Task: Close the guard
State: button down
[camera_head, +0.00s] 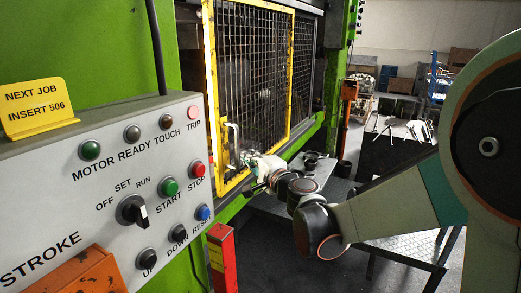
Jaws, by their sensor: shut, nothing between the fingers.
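The guard (292,75) is a yellow-framed door with dark wire mesh on the green press. It stands in front of the press opening, and I cannot tell whether it is fully shut. A pale upright handle (232,139) is on its lower left part, near the yellow edge. My gripper (247,160) is shut and empty, just below and right of the handle. It looks very close to the guard frame, but I cannot tell whether it touches. My wrist hides part of the guard's lower edge.
A grey control panel (75,175) with buttons and a selector fills the left foreground. A red and yellow post (222,258) stands below the guard. Shelving and crates stand at the back right.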

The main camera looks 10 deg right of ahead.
jog(key=s+a, duration=0.1)
jog(key=s, duration=0.1)
jog(key=s+a, duration=0.3)
jog(key=s, duration=0.1)
jog(key=shift+a, duration=0.15)
jog(key=shift+w, duration=0.15)
